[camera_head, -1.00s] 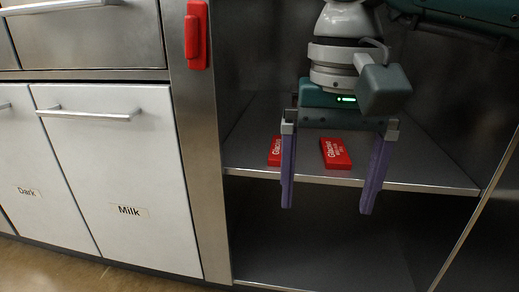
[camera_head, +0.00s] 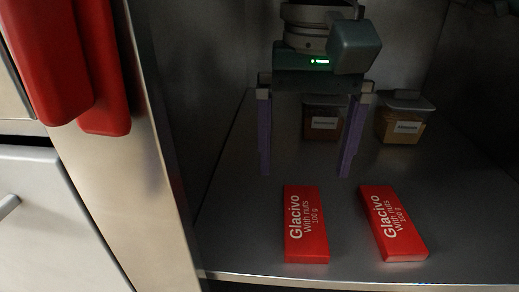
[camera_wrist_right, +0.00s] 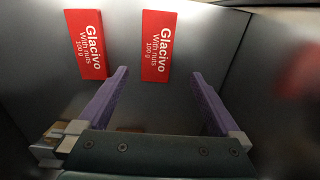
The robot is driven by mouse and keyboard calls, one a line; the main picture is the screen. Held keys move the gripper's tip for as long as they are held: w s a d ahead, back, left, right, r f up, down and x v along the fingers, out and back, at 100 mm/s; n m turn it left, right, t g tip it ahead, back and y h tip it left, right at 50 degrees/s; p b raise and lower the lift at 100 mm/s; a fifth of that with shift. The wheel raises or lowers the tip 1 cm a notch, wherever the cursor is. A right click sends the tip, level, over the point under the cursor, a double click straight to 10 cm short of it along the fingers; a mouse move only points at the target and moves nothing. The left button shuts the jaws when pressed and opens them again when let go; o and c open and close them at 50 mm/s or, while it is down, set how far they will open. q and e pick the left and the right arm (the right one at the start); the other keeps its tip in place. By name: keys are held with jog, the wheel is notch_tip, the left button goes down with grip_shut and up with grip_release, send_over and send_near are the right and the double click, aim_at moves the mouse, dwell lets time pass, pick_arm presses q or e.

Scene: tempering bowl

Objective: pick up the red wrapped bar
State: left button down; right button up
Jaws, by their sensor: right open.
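Two red wrapped bars lie flat on the grey shelf, both marked "Glacivo With nuts 100 g". The left bar (camera_head: 306,225) is roughly in line with my right gripper; the right bar (camera_head: 394,224) lies beside it, slightly turned, with a gap between. My right gripper (camera_head: 305,172) is open and empty, its purple fingers pointing down, just behind the left bar's far end. In the right wrist view that bar (camera_wrist_right: 160,46) shows between the finger lines, and the other bar (camera_wrist_right: 86,44) is to the left. No contact with either bar is visible. My left gripper is out of view.
Two lidded containers with brownish contents stand behind, one partly between the fingers (camera_head: 321,119) and one further right (camera_head: 403,118). A metal post (camera_head: 160,150) with a red object (camera_head: 90,60) bounds the left. The shelf (camera_head: 240,250) ends at a front edge.

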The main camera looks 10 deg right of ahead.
aim_at(303, 212)
jog(key=f+b, duration=0.1)
jog(key=f, duration=0.1)
jog(key=f+b, duration=0.2)
jog(key=f, duration=0.1)
jog(key=f+b, duration=0.1)
jog(key=f, duration=0.1)
jog(key=shift+s+d+f, duration=0.25)
jog(key=shift+s, duration=0.1)
jog(key=shift+r, duration=0.1)
jog(key=shift+c, duration=0.4)
jog(key=c, duration=1.4)
jog(key=shift+c, duration=0.2)
jog(key=shift+r, duration=0.1)
